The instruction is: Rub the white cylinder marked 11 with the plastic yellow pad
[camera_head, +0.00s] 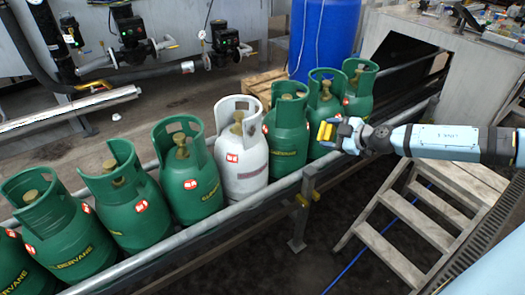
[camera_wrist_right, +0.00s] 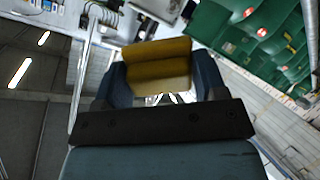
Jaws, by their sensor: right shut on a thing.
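The white cylinder (camera_head: 241,152) stands upright on the conveyor among green cylinders in the head view. It carries red labels on its body and collar; the number on them is too small to read. My right gripper (camera_head: 329,131) is shut on the yellow pad (camera_head: 324,132), to the right of the white cylinder and apart from it, in front of a green cylinder. In the right wrist view the yellow pad (camera_wrist_right: 157,65) sits between the two fingers. My left gripper is not in view.
Several green cylinders (camera_head: 188,175) stand in a row on both sides of the white one. A metal rail (camera_head: 215,219) runs along the conveyor's near side. Wooden steps (camera_head: 410,222) stand at the lower right. A blue drum (camera_head: 325,38) stands behind.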

